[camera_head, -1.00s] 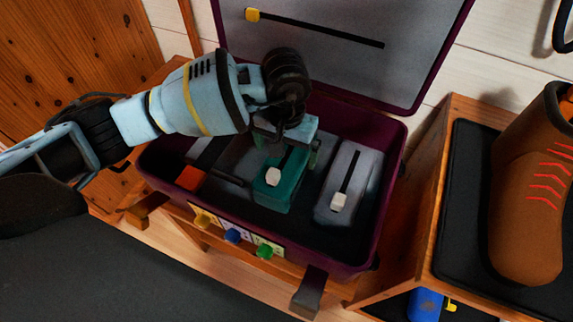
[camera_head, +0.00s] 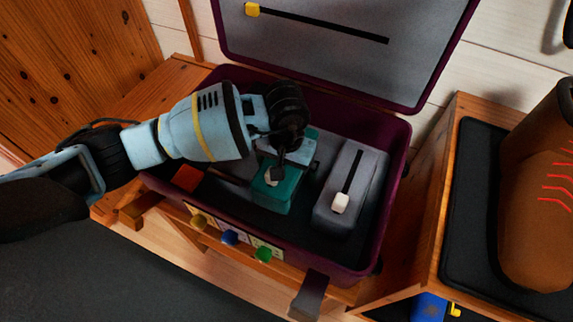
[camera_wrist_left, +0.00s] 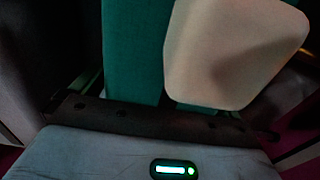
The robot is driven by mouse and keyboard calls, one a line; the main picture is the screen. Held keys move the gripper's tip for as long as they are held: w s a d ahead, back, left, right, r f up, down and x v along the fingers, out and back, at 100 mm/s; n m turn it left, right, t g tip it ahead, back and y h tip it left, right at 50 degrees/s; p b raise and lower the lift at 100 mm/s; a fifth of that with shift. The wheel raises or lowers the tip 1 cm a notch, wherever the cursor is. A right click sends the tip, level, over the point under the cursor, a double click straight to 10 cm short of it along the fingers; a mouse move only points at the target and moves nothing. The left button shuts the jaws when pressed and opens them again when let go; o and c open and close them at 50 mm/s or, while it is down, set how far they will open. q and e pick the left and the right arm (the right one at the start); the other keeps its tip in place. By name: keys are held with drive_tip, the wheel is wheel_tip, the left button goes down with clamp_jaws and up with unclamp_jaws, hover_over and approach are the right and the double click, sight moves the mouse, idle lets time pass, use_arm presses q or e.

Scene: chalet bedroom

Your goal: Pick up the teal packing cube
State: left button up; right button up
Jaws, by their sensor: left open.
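The teal packing cube (camera_head: 287,200) lies in the open purple suitcase (camera_head: 398,165), left of a grey cube. It has a pale pull tab on top. My left gripper (camera_head: 288,165) is open, pointing down low over the teal cube, and its wrist hides much of the cube's top. In the left wrist view the teal cube (camera_wrist_left: 132,55) is very close in front of the palm, with the pale pull tab (camera_wrist_left: 235,52) large beside it. I cannot tell whether the fingers touch the cube's sides. My right gripper is not in view.
A grey packing cube (camera_head: 335,210) with a white tab is close on the right inside the suitcase. An orange-red item (camera_head: 187,178) lies at its left. The raised lid (camera_head: 340,65) stands behind. A brown boot (camera_head: 535,200) is on a black mat at the right.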

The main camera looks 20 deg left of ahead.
use_arm(q)
drive_tip(key=c, duration=1.1)
drive_tip(key=shift+o, duration=0.2)
wheel_tip(320, 180, up, 10)
drive_tip(key=shift+r+p, duration=0.1)
drive_tip(key=shift+p, duration=1.05)
